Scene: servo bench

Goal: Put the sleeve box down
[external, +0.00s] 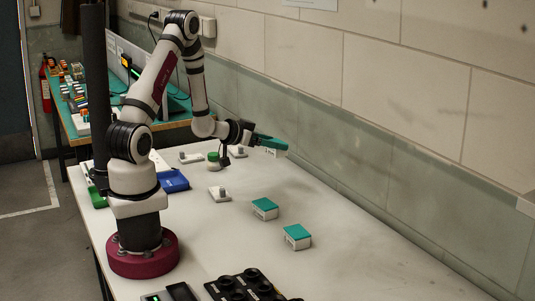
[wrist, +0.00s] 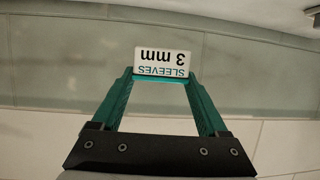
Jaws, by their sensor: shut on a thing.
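The sleeve box (wrist: 162,60), a small white box with a label reading "SLEEVES 3 mm" upside down, is between the fingertips of my gripper (wrist: 162,76) in the wrist view. My teal gripper (external: 270,142) is shut on it and holds it above the table near the wall in the external view. There the held box (external: 275,153) shows as a small white piece, partly hidden by the fingers. Two similar teal-topped white boxes sit on the table, one at the middle (external: 265,208) and one nearer the front (external: 297,236).
White fixtures (external: 219,194) and a green-topped round part (external: 213,159) stand left of and below my gripper. A blue tray (external: 173,182) lies near my base. A black holder (external: 245,286) is at the front. The right side of the table (external: 350,255) is clear; the wall is close behind.

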